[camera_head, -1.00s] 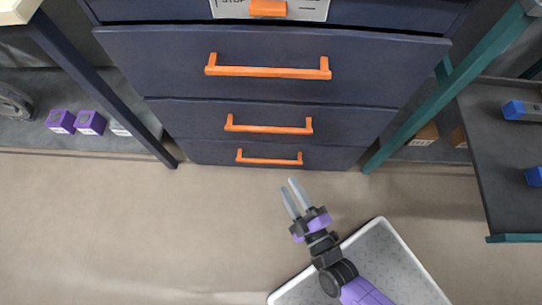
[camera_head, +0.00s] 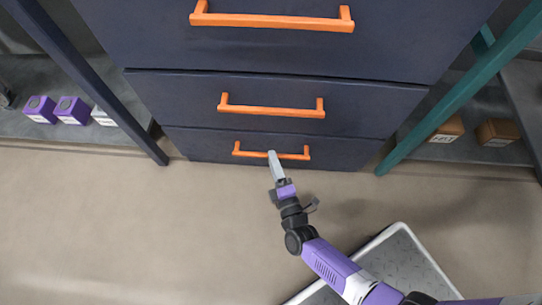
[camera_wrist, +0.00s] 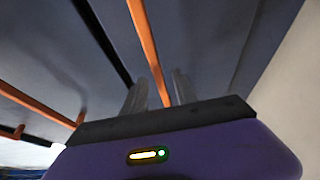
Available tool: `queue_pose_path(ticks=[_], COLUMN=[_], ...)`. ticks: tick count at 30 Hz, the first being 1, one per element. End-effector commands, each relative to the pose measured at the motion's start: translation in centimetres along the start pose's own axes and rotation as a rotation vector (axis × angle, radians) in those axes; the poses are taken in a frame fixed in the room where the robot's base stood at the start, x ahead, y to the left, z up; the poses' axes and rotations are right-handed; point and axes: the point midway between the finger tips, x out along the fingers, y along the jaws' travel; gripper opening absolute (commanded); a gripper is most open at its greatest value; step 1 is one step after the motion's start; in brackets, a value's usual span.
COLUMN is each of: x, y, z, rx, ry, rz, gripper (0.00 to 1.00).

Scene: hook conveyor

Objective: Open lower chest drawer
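The dark blue chest stands in front of me, and its lower drawer (camera_head: 215,142) is the bottommost one, flush with the chest front. The drawer's orange bar handle (camera_head: 297,156) lies level across its front. My gripper (camera_head: 272,156) is at the middle of this handle, its fingertips overlapping it in the head view. In the wrist view the handle (camera_wrist: 146,40) runs between the two grey fingers of my gripper (camera_wrist: 158,88), with a finger on each side. The fingers look apart, with gaps to the bar.
Two more drawers with orange handles, middle (camera_head: 270,109) and upper (camera_head: 270,20), sit above, both shut. A dark post (camera_head: 100,95) stands left and a teal post (camera_head: 430,100) right. Shelves hold purple boxes (camera_head: 70,108) and brown boxes (camera_head: 500,132). The floor in front is clear.

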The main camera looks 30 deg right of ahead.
Motion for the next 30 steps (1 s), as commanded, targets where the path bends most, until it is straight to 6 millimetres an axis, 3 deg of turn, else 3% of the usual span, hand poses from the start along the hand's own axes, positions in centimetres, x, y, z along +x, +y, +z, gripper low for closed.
queue_pose_path(ticks=[6,16,21,30], x=[2.2,2.5,2.5,2.5], y=[-0.1,0.0,0.0,0.0], z=[0.0,0.0,0.0,0.0], rx=[0.002,0.002,0.002,0.002], ry=[-0.001,0.000,0.000,0.000], rz=[0.001,0.000,0.000,0.000], gripper=[0.35,0.35,0.01,0.00])
